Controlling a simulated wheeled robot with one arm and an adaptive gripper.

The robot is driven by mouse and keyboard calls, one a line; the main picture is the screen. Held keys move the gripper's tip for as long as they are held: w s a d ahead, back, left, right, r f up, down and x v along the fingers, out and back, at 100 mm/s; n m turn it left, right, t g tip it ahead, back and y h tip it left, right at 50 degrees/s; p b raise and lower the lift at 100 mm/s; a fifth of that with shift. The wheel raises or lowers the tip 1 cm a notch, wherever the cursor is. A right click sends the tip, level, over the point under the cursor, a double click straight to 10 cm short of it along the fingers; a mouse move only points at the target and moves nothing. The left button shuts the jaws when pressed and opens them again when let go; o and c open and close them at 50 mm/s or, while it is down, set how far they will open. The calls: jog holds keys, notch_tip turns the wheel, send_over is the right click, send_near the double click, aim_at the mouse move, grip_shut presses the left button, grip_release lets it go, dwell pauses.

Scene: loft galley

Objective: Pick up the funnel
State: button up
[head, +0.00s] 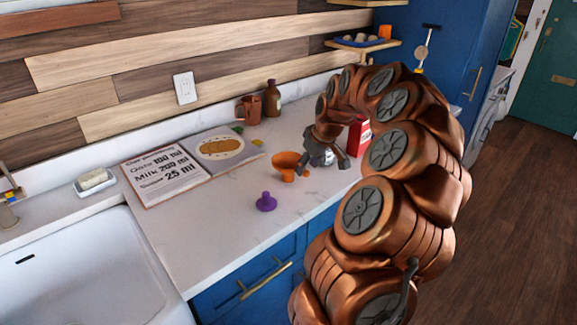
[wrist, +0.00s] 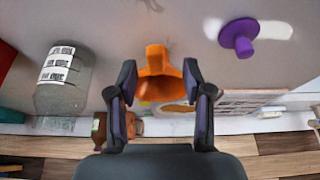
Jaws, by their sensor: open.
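The orange funnel (head: 287,161) stands on the white countertop, in front of the open recipe book. In the wrist view the funnel (wrist: 156,80) shows between the two fingertips, its narrow end toward the top of the picture. My gripper (head: 322,166) is open just right of the funnel in the head view. In the wrist view my gripper (wrist: 159,76) has a finger on each side of the funnel, with gaps visible. I cannot tell how far the fingertips are from it in depth.
A purple knobbed piece (head: 266,202) lies near the counter's front edge. A clear labelled jar (wrist: 65,85) stands beside my gripper, with a red box (head: 358,137) near it. A brown mug (head: 249,110) and bottle (head: 272,99) stand behind. The recipe book (head: 165,177) lies left.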

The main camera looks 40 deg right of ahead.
aim_at(307, 171)
jog(key=shift+s+d+p+x, duration=0.15)
jog(key=shift+p+x, duration=0.35)
jog(key=shift+x, duration=0.65)
jog(key=shift+s+d+p+x, duration=0.15)
jog(key=shift+p+x, duration=0.3)
jog(key=shift+x, duration=0.7)
jog(key=shift+f, duration=0.1)
jog(key=shift+c, duration=0.3)
grip_shut()
